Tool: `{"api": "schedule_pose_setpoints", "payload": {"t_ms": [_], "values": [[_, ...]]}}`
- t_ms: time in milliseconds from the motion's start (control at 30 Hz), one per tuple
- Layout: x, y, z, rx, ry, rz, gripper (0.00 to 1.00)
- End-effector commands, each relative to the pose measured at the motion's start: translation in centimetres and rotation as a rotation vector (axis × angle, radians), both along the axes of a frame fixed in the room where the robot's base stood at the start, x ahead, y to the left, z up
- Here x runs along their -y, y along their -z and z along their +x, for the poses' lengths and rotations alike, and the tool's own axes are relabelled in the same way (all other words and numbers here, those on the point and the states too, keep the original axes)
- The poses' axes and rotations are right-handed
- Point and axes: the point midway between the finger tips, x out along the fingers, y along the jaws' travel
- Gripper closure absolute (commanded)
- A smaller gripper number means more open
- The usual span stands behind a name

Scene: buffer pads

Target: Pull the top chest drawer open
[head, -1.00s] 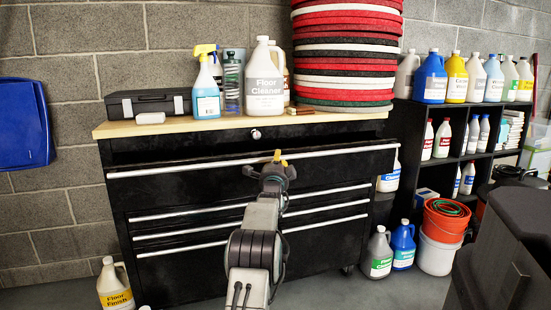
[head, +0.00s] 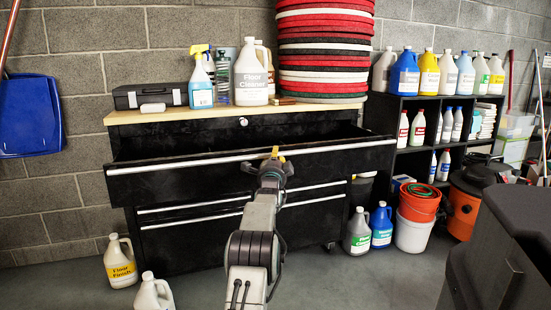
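The black tool chest (head: 190,243) with a wooden top stands against the grey block wall in the head view. Its top drawer (head: 180,179) is pulled out toward me, and a dark gap shows behind its front. A long silver handle (head: 215,160) runs along the drawer's upper edge. My gripper (head: 274,156) is at the middle of this handle, with a yellow tip showing at the bar. The arm and gripper body hide how the fingers sit on the bar. The lower drawers look closed.
On the chest top stand a spray bottle (head: 200,80), a Floor Cleaner jug (head: 251,75) and a stack of round pads (head: 322,50). Jugs stand on the floor at left (head: 120,262) and right (head: 381,225). A dark bulky object (head: 505,245) is at the lower right.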

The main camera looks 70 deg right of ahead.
Motion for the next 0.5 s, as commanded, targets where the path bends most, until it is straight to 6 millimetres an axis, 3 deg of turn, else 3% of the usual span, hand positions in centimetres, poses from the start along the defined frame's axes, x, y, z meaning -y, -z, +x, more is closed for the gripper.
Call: {"api": "schedule_pose_setpoints", "payload": {"t_ms": [367,400,500], "values": [[-0.09,-0.11,0.31,-0.001,-0.004,-0.003,1.00],[-0.10,-0.11,0.32,-0.001,-0.004,-0.003,0.77],[-0.09,-0.11,0.28,-0.001,-0.004,-0.003,0.68]]}}
